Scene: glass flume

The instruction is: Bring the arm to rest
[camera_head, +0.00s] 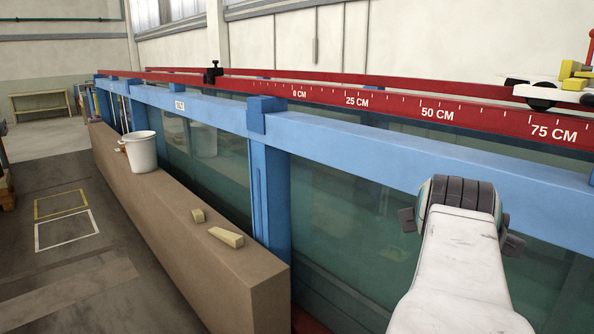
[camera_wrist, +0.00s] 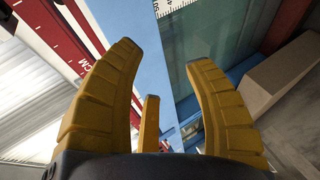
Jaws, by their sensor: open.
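My arm reaches forward over the lower right of the head view, its white link ending in a dark, ribbed joint close to the blue beam of the flume (camera_head: 370,153). The fingers cannot be made out there. In the wrist view my gripper (camera_wrist: 163,55) has its yellow fingers spread apart with nothing between them. Behind the fingers, the blue beam (camera_wrist: 140,22) runs down the picture, with glass to its right and the red scale rail (camera_wrist: 52,35) to its left.
A brown ledge (camera_head: 185,225) runs along the flume's front. A white carriage with yellow parts (camera_head: 545,92) sits on the rails. Floor at left is mostly clear, with taped rectangles (camera_head: 66,231).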

